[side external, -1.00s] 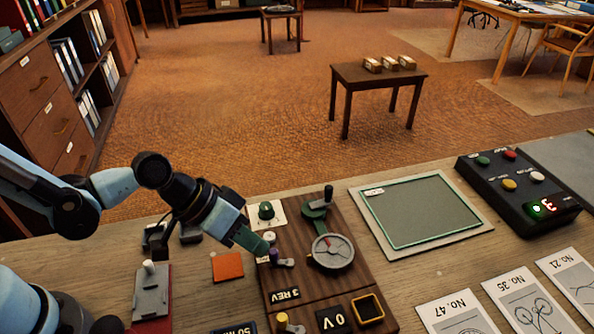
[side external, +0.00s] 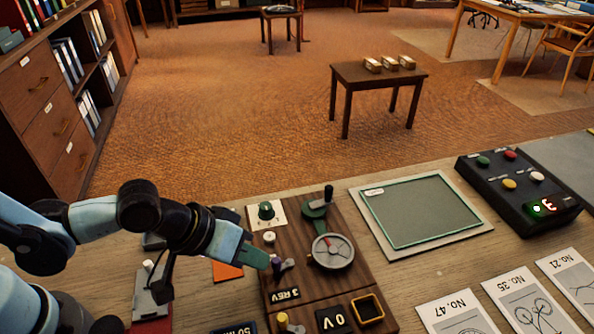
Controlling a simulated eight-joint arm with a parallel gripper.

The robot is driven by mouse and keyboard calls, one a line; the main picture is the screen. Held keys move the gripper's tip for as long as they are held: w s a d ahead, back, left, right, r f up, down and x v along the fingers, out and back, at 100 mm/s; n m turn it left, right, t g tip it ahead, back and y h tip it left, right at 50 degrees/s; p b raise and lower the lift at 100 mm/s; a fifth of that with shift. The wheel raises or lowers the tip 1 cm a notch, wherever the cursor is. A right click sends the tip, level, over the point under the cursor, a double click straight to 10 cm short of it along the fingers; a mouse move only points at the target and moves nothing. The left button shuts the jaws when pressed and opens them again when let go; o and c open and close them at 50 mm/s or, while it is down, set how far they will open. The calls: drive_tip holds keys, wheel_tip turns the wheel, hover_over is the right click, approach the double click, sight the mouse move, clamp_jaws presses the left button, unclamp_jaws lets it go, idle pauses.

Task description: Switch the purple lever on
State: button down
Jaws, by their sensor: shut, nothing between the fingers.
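The purple lever (side external: 276,266) is a small purple-tipped switch on the left part of the brown wooden panel (side external: 305,245), just above the "3 REV" label. In the side external view my gripper (side external: 258,259) is shut and empty. Its green fingertips are right beside the lever's purple tip, on its left. I cannot tell whether they touch it. The lever's lower part shows to the right of the tip; its exact tilt is hard to tell.
A green knob (side external: 266,210), a white knob (side external: 269,237), a round dial (side external: 333,251) and a yellow-tipped lever (side external: 283,320) sit near the purple lever. A green-framed screen (side external: 425,212) and a dark button box (side external: 510,185) lie to the right. An orange square (side external: 228,271) lies behind my gripper.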

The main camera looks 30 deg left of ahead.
drive_tip(key=shift+w, duration=0.1)
drive_tip(key=shift+w, duration=0.7)
drive_tip(key=s+a, duration=0.2)
drive_tip(key=a, duration=0.1)
drive_tip(key=shift+a, duration=0.3)
drive_tip(key=s+a+r, duration=0.2)
drive_tip(key=s+r, duration=0.3)
drive_tip(key=r, duration=0.3)
drive_tip(key=shift+s, duration=0.25)
idle(0.5)
idle(0.3)
drive_tip(key=w+a+r+t+y, duration=0.1)
drive_tip(key=w+a+y, duration=0.1)
drive_tip(key=a, duration=0.5)
drive_tip(key=w+a+r+y, duration=0.1)
drive_tip(key=w+a+y, duration=0.2)
drive_tip(key=w+a, duration=0.2)
drive_tip(key=a, duration=0.3)
drive_tip(key=shift+w+m+t, duration=0.2)
drive_tip(key=shift+m+t, duration=0.1)
drive_tip(key=shift+t, duration=0.1)
